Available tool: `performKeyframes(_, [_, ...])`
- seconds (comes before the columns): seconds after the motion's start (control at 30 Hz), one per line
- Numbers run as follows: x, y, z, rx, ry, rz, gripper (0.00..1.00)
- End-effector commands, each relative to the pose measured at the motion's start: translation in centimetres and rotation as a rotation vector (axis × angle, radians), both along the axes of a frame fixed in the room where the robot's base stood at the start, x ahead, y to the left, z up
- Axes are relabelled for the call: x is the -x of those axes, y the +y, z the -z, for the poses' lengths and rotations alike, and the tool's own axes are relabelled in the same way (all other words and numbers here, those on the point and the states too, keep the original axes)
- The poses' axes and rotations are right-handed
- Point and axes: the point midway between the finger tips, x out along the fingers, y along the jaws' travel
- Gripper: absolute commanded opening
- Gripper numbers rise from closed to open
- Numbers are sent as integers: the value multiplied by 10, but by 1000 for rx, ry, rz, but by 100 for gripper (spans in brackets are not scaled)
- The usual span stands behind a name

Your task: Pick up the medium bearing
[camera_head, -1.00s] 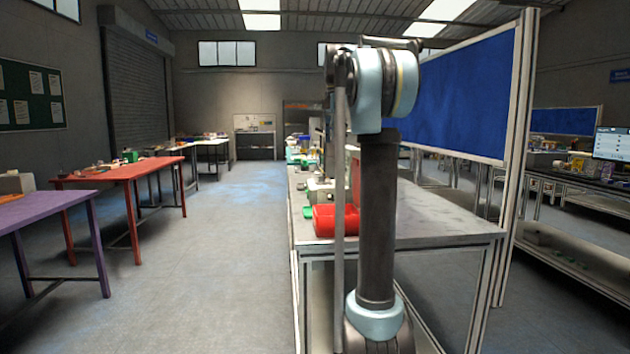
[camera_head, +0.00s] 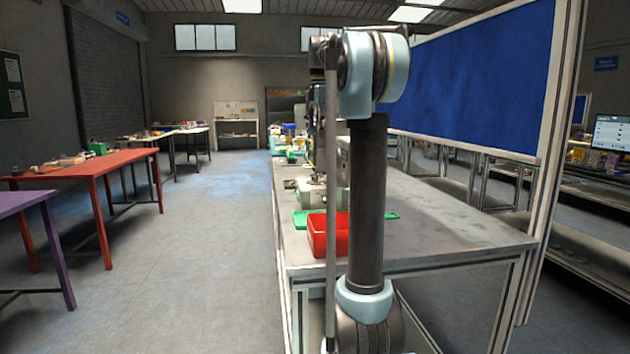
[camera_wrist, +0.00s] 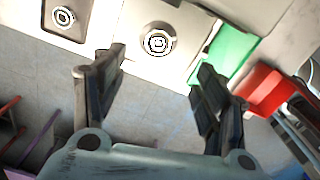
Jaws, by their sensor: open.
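In the head view my arm hides my gripper, and the bearings cannot be made out.
A red bin (camera_head: 318,238) stands on the near part of the grey workbench (camera_head: 440,225), and also shows in the wrist view (camera_wrist: 266,90). A green tray (camera_wrist: 234,52) lies between bin and blocks. The bench's right side is clear. Red table (camera_head: 85,172) across the aisle.

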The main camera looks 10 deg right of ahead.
Motion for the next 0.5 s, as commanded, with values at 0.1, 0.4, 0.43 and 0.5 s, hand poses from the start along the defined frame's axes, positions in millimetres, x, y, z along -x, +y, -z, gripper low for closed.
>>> performKeyframes(0.1, [0, 2, 22, 0, 0, -2, 66])
performKeyframes(0.4, [0, 3, 74, 0, 0, -3, 66])
performKeyframes(0.43, [0, 3, 79, 0, 0, -3, 66])
performKeyframes(0.5, [0, 3, 88, 0, 0, -3, 66])
